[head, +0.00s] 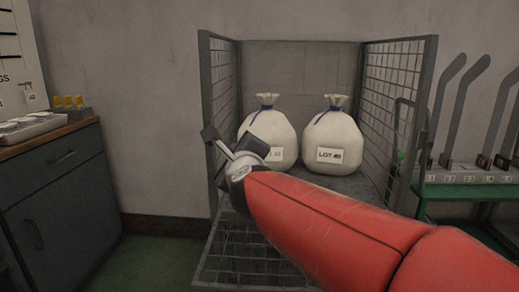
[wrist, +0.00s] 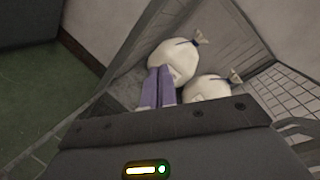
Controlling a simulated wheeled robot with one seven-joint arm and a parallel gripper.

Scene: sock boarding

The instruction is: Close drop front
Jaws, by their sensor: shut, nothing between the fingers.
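The drop front (head: 235,262) is a grey wire-mesh panel at the bottom front of a grey mesh cage (head: 428,110). It is lowered and slopes out toward me; my red arm hides its right part. My gripper (head: 222,146) is in front of the cage's left side, above the lowered panel. In the wrist view my gripper's purple fingers (wrist: 159,76) are together and empty, pointing toward the bags inside the cage. I cannot tell whether the gripper touches the cage.
Two tied white bags, a left one (head: 272,128) and a right one (head: 333,138), stand in the cage. A dark cabinet (head: 60,195) with a tray (head: 40,127) is at left. A green rack (head: 465,192) with several grey boards is at right. Green floor is clear left of the cage.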

